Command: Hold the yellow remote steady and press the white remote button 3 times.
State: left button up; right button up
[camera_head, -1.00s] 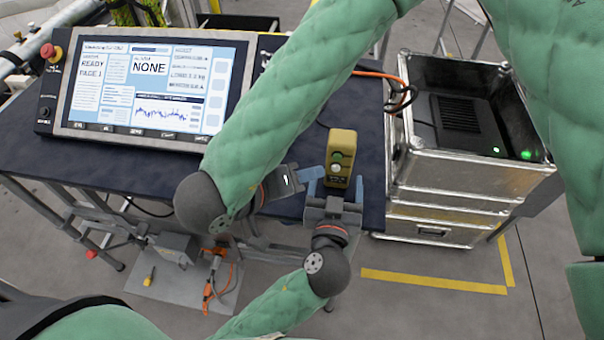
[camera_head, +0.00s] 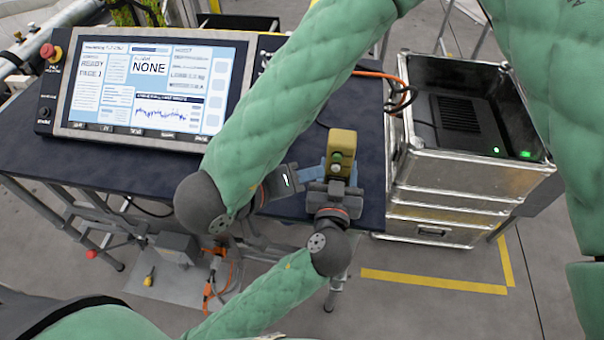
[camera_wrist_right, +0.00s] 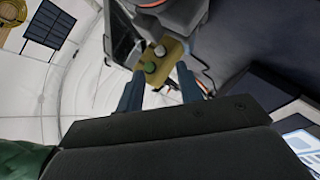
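The yellow remote (camera_head: 341,143) stands upright above the right part of the dark table in the head view. A green button and a pale button below it show on its face. My left gripper (camera_head: 336,182) is shut on its lower part and hides some of it. My right gripper (camera_head: 309,173) is just left of the remote, with its blue fingers pointing towards it. In the right wrist view, the right fingers (camera_wrist_right: 160,88) are apart with nothing between them. The remote (camera_wrist_right: 174,50) shows beyond them with its buttons facing the camera. Contact is not visible.
A large monitor (camera_head: 150,90) stands on the dark table (camera_head: 130,165) at the left, reading "NONE". A red button (camera_head: 47,51) is at its left edge. An open metal case (camera_head: 470,175) holding a dark device stands right of the table. My right arm crosses above the table.

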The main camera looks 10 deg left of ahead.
grip_shut()
dwell(1.6)
